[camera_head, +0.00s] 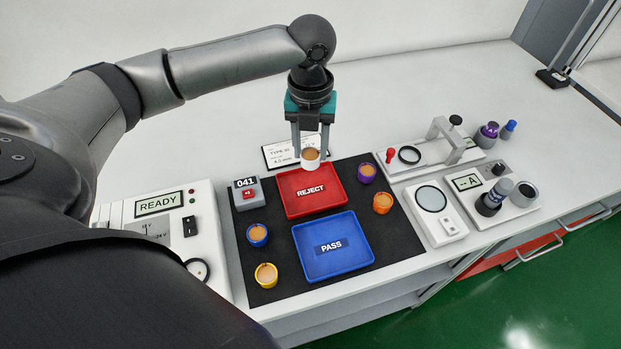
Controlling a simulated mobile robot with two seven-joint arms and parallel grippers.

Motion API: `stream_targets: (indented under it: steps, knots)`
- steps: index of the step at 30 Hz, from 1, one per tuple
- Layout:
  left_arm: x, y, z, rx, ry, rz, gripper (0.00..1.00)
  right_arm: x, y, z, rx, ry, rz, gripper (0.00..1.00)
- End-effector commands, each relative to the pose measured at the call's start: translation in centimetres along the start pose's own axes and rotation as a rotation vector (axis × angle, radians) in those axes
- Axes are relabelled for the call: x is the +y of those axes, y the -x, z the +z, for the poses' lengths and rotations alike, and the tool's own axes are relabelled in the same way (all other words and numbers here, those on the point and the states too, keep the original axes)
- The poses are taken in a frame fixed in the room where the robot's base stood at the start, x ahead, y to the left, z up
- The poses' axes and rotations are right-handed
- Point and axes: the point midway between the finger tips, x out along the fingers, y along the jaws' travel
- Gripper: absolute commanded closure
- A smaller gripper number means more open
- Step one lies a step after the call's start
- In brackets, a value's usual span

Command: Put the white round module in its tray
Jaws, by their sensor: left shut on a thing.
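The white round module (311,163) has a tan top and is between the fingers of my left gripper (311,150). The gripper points down and is shut on the module, over the back part of the red REJECT tray (290,207). I cannot tell whether the module touches the tray. The blue PASS tray (311,268) lies in front of the red one and is empty. My right gripper is not in view.
A blue (257,235), a yellow (266,275), a purple (367,173) and an orange module (382,203) stand on the black mat (278,296). A counter box (247,193) sits left of the red tray. A READY unit (200,240) and test devices (437,213) flank the mat.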

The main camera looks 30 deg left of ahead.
Motion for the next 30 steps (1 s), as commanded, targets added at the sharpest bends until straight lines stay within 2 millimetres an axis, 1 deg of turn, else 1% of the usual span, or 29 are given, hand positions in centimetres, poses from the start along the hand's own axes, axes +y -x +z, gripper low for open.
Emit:
stream_targets:
  steps: [1,4,6,13,19,21,30]
  knots:
    - [0.0,-1.6,-0.1,0.003,-0.001,0.002,1.00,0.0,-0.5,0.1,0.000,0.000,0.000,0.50]
    - [0.0,-3.5,-0.1,0.002,-0.001,0.002,1.00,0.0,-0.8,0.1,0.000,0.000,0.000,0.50]
    - [0.0,-4.4,0.0,0.001,0.000,0.000,1.00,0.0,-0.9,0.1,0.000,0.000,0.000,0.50]
    - [0.0,-6.0,-0.1,0.000,0.000,0.000,1.00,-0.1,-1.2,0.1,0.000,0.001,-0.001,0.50]
    - [0.0,-9.1,-0.1,0.001,0.000,0.002,1.00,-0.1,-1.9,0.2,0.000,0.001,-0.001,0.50]
    - [0.0,-9.5,-0.1,0.000,-0.001,0.000,1.00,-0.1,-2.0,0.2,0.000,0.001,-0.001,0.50]
    - [0.0,-9.6,0.0,-0.001,-0.001,0.000,1.00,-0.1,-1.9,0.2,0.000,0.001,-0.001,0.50]
